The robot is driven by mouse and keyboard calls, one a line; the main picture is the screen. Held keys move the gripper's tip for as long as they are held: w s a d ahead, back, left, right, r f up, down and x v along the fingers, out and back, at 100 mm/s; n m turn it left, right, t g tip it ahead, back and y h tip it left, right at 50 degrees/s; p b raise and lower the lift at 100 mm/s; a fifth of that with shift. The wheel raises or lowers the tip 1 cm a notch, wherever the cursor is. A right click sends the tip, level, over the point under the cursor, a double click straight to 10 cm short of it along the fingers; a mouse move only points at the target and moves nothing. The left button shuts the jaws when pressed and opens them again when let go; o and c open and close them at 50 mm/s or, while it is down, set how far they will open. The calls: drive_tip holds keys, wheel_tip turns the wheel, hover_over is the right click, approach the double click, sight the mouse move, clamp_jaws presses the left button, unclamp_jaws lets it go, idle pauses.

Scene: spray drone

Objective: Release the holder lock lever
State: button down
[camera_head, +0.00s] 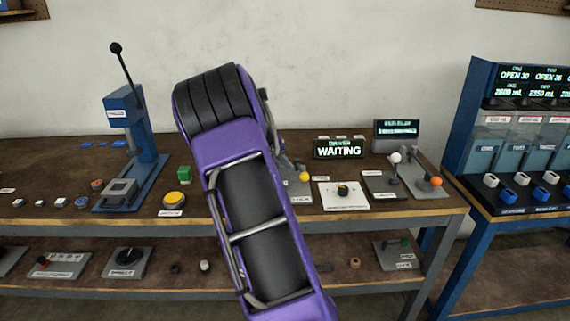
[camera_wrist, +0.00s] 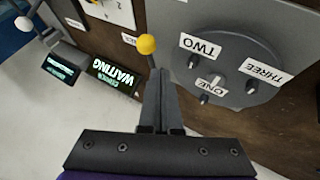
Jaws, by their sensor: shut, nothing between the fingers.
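A lever with a yellow ball knob (camera_wrist: 147,44) stands beside a grey round holder (camera_wrist: 225,62) in the wrist view. The holder carries short pegs and tags reading ONE, TWO and THREE. My gripper (camera_wrist: 160,74) is shut and empty, with its fingertips at the lever's thin rod, just below the knob in the picture. I cannot tell whether they touch it. The yellow knob also shows in the head view (camera_head: 305,176), just right of my purple arm. The arm hides my gripper and most of the holder there. The label by the lever is too small to read.
A WAITING display (camera_head: 339,149) stands behind the lever. A white dial plate (camera_head: 344,203) and levers with white (camera_head: 395,158) and orange (camera_head: 436,182) knobs are to the right. A blue press (camera_head: 125,130) and yellow button (camera_head: 176,199) are to the left.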

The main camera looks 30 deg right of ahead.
sight(301, 170)
drive_tip(key=x, duration=0.6)
drive_tip(key=shift+d+f, duration=0.25)
drive_tip(key=shift+f, duration=0.05)
